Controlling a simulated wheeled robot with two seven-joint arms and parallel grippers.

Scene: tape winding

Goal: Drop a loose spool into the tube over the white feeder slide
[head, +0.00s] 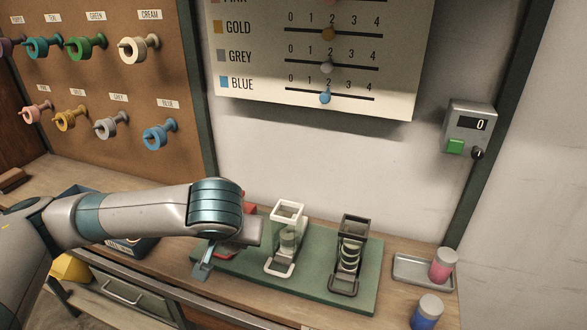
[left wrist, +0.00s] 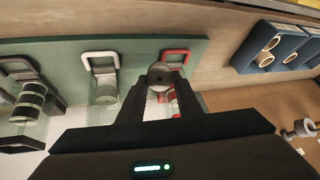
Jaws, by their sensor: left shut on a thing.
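My left gripper (head: 205,262) reaches in from the left over the red feeder end of the green board (head: 318,278). In the left wrist view my left gripper (left wrist: 160,88) is shut on a grey-looking round spool (left wrist: 160,73), held between its fingertips in front of the red feeder. The white feeder (head: 287,212) stands to the right of the gripper, with a clear tube above its slide; pale greenish spools seem to be inside. The white feeder also shows in the left wrist view (left wrist: 101,62). The held spool is hidden in the head view. My right gripper is not visible.
A black feeder (head: 354,226) with stacked spools stands right of the white one. The red feeder (head: 250,208) is partly behind my arm. A blue box (left wrist: 290,45) holds loose spools. A grey tray (head: 408,270) with a pink jar and a blue jar (head: 427,312) are right.

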